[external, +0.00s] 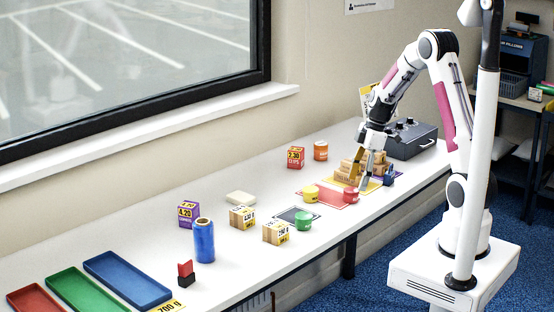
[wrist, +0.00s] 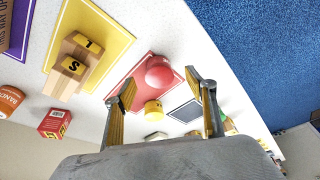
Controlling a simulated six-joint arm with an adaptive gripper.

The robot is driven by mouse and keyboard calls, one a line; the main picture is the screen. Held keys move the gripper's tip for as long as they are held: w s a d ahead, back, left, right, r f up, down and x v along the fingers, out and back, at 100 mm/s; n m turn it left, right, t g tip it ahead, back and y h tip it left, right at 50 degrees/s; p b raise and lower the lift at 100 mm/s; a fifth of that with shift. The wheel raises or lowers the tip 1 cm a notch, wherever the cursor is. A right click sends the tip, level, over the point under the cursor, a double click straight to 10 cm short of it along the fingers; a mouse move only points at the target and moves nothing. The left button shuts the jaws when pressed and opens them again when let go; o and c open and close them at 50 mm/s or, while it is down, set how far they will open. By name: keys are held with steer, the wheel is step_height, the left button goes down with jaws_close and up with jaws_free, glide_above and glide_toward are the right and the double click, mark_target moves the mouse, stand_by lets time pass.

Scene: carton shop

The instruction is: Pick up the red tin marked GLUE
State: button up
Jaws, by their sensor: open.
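In the wrist view the red tin (wrist: 158,74) shows from above on the red mat (wrist: 138,98), between my two fingers in the picture. My gripper (external: 364,178) is above and close to the red tin in the external view. In the wrist view my gripper (wrist: 162,80) is open, with nothing held between the fingers.
A yellow tin (external: 310,193) stands close to the red tin. Stacked wooden blocks (external: 350,170) on a yellow mat stand just behind my gripper. A green tin (external: 303,221) is nearer the front edge. A grey control box (external: 412,140) is at the right.

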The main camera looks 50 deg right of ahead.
mark_target(352, 189)
steer(key=shift+w+a+x, duration=0.15)
steer(key=shift+x, duration=1.15)
steer(key=shift+w+a+x, duration=0.1)
steer(key=shift+w+x, duration=0.1)
steer(key=shift+x, duration=1.1)
steer(key=shift+r, duration=0.1)
steer(key=c, duration=1.4)
steer(key=shift+r, duration=0.1)
steer(key=shift+r, duration=4.95)
